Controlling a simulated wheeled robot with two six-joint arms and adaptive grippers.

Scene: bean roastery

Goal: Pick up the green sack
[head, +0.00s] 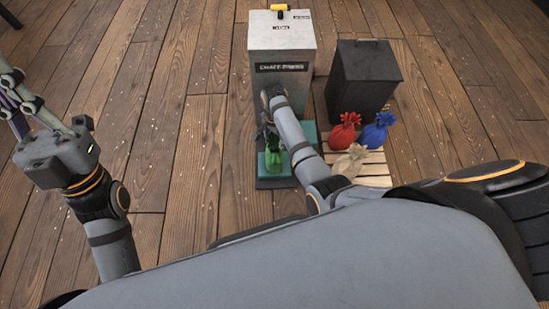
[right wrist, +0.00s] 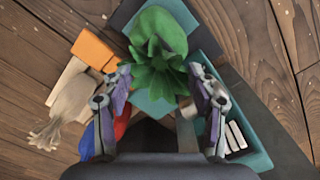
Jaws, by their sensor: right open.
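The green sack (head: 274,158) stands on a teal surface (head: 264,170) in front of the light grey bin. In the right wrist view the green sack (right wrist: 158,62) is at the top middle, its gathered frilly top towards the camera. My right gripper (right wrist: 160,98) is open, with one finger on each side just below the frilly top in that view. I cannot tell whether a finger touches it. In the head view my right arm partly hides this gripper (head: 268,136). My left gripper (head: 14,104) is at the far left, away from the sacks, its tips partly cut off.
Red (head: 345,131), blue (head: 378,132) and beige (head: 349,160) sacks sit on a slatted pallet (head: 374,180) to the right. The light grey bin (head: 281,50) and a black bin (head: 362,78) stand behind. The wooden floor (head: 180,150) at left is clear.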

